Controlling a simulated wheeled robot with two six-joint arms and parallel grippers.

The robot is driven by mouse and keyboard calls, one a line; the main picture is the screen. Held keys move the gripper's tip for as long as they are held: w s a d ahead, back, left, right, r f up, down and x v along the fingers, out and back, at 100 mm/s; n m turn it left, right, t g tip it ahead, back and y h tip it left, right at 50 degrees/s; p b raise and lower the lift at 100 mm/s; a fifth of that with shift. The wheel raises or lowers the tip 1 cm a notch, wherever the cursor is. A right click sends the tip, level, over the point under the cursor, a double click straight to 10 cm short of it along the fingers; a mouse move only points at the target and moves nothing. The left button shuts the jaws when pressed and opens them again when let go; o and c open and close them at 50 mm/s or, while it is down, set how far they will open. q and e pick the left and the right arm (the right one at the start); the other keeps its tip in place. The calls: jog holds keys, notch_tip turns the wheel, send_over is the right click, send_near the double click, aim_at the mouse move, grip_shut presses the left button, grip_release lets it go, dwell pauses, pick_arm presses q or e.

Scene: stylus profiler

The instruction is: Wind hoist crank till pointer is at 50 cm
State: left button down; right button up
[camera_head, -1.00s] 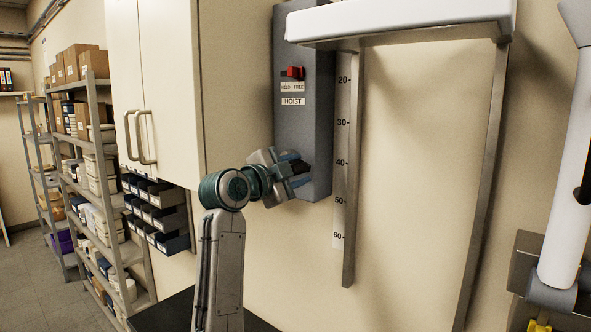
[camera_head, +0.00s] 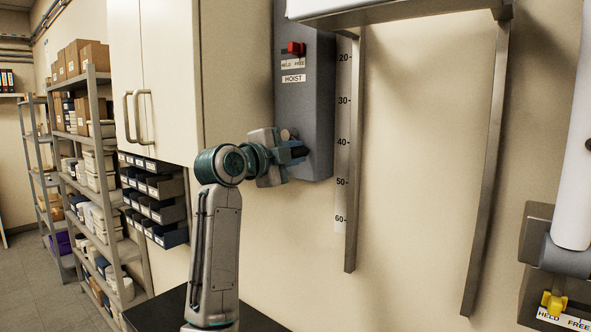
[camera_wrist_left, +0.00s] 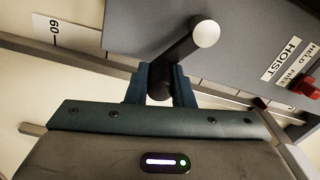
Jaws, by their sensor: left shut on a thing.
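The grey hoist box (camera_head: 312,105) is on the wall, with a HOIST label and a red switch (camera_head: 296,48) above a HELD/FREE label. My left gripper (camera_head: 298,152) is at its lower part, shut on the hoist crank. In the left wrist view the fingers (camera_wrist_left: 160,85) close around the dark crank handle (camera_wrist_left: 160,90); the crank's arm runs up to a pale round end (camera_wrist_left: 205,32). The scale (camera_head: 342,140) beside the box reads 20 to 60, increasing downward. I cannot make out a pointer on its visible part. My right gripper is out of view.
A white hoisted body (camera_head: 400,10) hangs at the top between two metal rails (camera_head: 355,160). A white cabinet (camera_head: 165,80) and small bins (camera_head: 155,200) are at left. At right are a white tube (camera_head: 572,150) and a yellow switch (camera_head: 554,303) with its own HELD/FREE label.

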pick_arm(q)
jog(key=m+b, duration=0.1)
jog(key=f+m+b, duration=0.1)
jog(key=b, duration=0.1)
jog(key=shift+w+a+f, duration=0.2)
jog(key=shift+a+f, duration=0.05)
jog(key=shift+w+a+f+m+b, duration=0.15)
jog(key=shift+a+m+b, duration=0.1)
jog(key=shift+m+b, duration=0.65)
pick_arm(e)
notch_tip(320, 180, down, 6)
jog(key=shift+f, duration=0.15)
